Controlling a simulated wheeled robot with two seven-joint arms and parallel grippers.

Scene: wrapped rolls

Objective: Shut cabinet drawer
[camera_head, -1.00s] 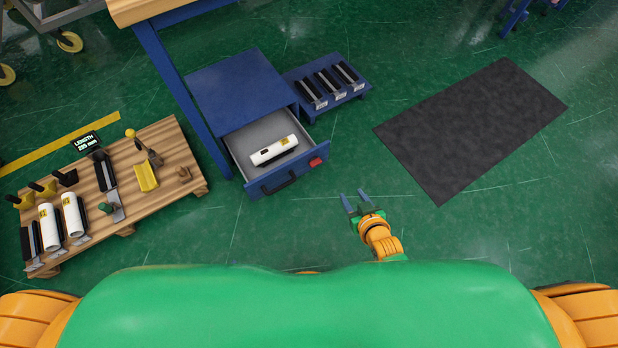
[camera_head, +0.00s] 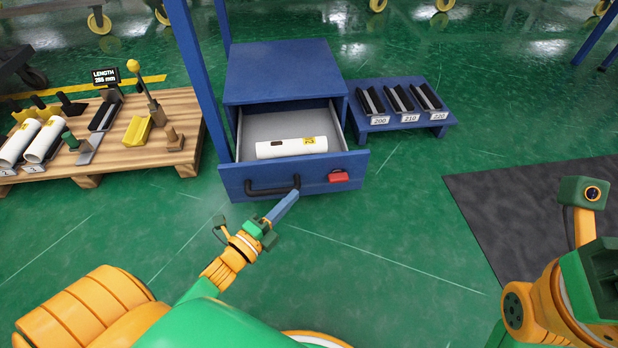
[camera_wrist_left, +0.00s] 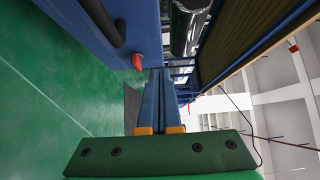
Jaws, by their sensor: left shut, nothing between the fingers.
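The blue cabinet (camera_head: 280,68) has its drawer (camera_head: 308,176) pulled out towards me. A white wrapped roll (camera_head: 290,149) lies inside. The drawer front has a dark bar handle (camera_head: 270,191) and a red block (camera_head: 339,176). My left gripper (camera_head: 292,197) is shut and empty, at the drawer front by the right end of the handle; I cannot tell if it touches. In the left wrist view its fingers (camera_wrist_left: 158,88) lie together, beside the drawer front (camera_wrist_left: 85,30) with the handle (camera_wrist_left: 98,20) and red block (camera_wrist_left: 138,62). My right arm is at the right edge, its fingers out of view.
A low blue stand (camera_head: 385,92) with black holders is right of the cabinet. A wooden pallet (camera_head: 140,158) with rolls and tools is at left. A dark mat (camera_head: 480,215) lies at right. Green floor before the drawer is clear.

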